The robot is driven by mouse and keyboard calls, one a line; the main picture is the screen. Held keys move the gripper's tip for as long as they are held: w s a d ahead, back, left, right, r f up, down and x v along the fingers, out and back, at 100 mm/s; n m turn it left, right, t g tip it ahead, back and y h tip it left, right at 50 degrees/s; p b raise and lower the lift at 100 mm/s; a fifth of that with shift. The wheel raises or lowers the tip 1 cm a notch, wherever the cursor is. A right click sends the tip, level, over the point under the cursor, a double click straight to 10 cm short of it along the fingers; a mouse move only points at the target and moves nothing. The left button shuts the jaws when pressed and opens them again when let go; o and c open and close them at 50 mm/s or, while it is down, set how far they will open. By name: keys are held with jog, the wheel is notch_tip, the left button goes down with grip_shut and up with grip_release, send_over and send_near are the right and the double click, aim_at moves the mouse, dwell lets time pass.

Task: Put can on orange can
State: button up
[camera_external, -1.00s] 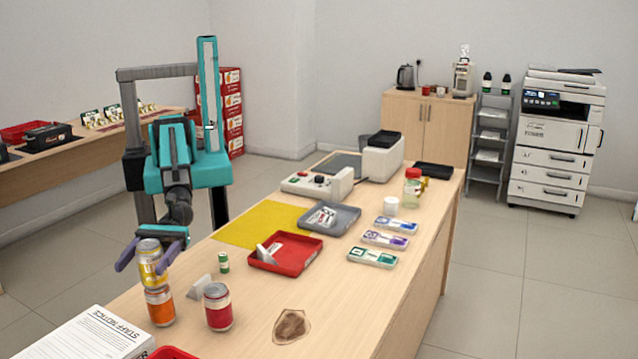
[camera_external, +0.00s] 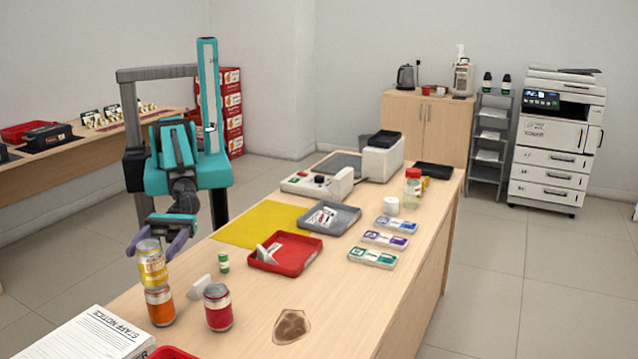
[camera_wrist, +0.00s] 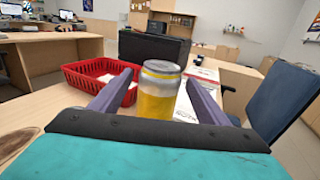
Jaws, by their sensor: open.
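A yellow can (camera_external: 151,263) with a silver top stands upright on top of the orange can (camera_external: 160,306), which stands on the counter near its front left edge. My gripper (camera_external: 152,250) is open and sits just behind the yellow can, at about the height of its upper part. In the wrist view the yellow can (camera_wrist: 158,98) appears ahead between the spread fingers (camera_wrist: 160,80), with a gap on each side. The orange can is hidden in the wrist view.
A red can (camera_external: 218,307), a grey wedge-shaped item (camera_external: 200,287) and a small green can (camera_external: 224,263) stand to the right of the stack. A staff notice (camera_external: 88,335) lies in front. A red tray (camera_external: 309,250) and yellow mat (camera_external: 245,227) lie farther back.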

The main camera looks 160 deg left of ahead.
jog(key=shift+s+a+r+p, duration=0.15)
jog(key=shift+s+r+p, duration=0.1)
jog(key=shift+p, duration=0.35)
jog(key=p+v, duration=0.2)
jog(key=p, duration=0.3)
jog(key=shift+s+a+f, duration=0.1)
jog(key=shift+s, duration=0.2)
jog(key=p, duration=0.2)
jog(key=shift+s+a+p, duration=0.15)
jog(key=shift+s+p, duration=0.2)
jog(key=shift+p, duration=0.05)
jog(key=shift+p+v, duration=1)
jog(key=shift+p, duration=1.85)
jog(key=shift+f, duration=0.15)
